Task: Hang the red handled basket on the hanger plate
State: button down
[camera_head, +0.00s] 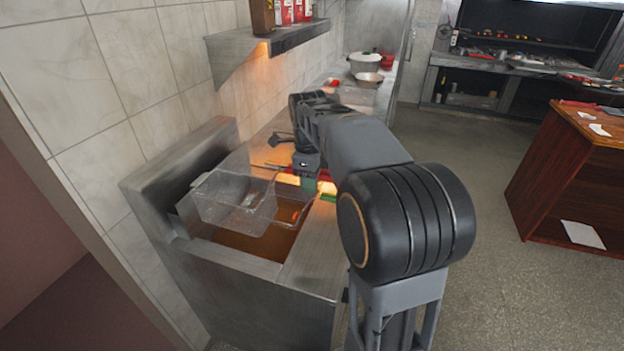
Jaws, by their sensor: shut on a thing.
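The wire mesh basket (232,198) is over the left part of the fryer, tilted in the picture, its left end close to the upright metal hanger plate (186,212). I cannot tell whether the two touch. The red handle (325,187) shows just right of my gripper (303,172). My gripper is shut on the handle, and its fingers are partly hidden by my wrist and arm. A second wire basket (284,213) sits at the right, partly overlapped in view, with a green handle (329,198) just below the red one.
The fryer vat (250,244) holds brown oil. Its steel back wall (180,172) stands along the tiled wall. A shelf (285,38) with bottles and boxes juts out above the counter. A pot (364,62) stands far along the counter.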

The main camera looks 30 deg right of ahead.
jog(key=shift+f, duration=0.3)
jog(key=c, duration=0.6)
grip_release()
jog(key=shift+c, duration=0.2)
jog(key=shift+n, duration=0.8)
jog(key=r, duration=0.4)
jog(key=a+r, duration=0.1)
jog(key=r, duration=0.8)
jog(key=shift+s+a+r+p, duration=0.1)
jog(key=shift+s+a+p, duration=0.1)
jog(key=shift+p, duration=0.2)
jog(key=s+a+f+n+t, duration=0.2)
jog(key=s+f+n, duration=0.5)
jog(key=n, duration=0.5)
jog(key=s+a+f+n+t, duration=0.2)
jog(key=s+a+f+n, duration=0.3)
jog(key=f+n, duration=0.5)
jog(key=shift+s+a+n+t+y, duration=0.3)
jog(key=shift+s+n, duration=0.95)
jog(key=shift+n, duration=0.45)
jog(key=shift+f, duration=0.1)
